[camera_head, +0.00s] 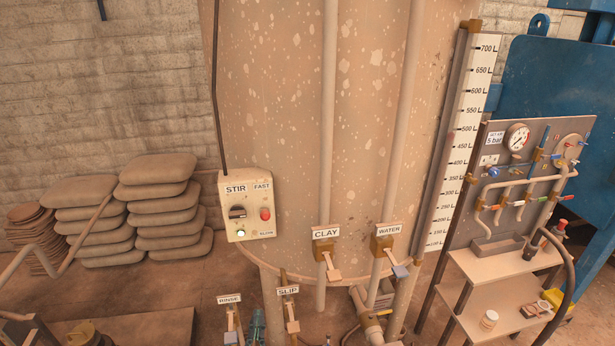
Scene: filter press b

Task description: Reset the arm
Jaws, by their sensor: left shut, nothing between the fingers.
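My right gripper is not in view.
A big spotted tank (290,130) fills the middle, with a STIR switch box (246,205) and CLAY (327,250) and WATER (388,247) valves. Stacked sacks (165,205) stand at left. A gauge panel (515,185) and shelf stand (500,266) are at right. Floor shows before the sacks.

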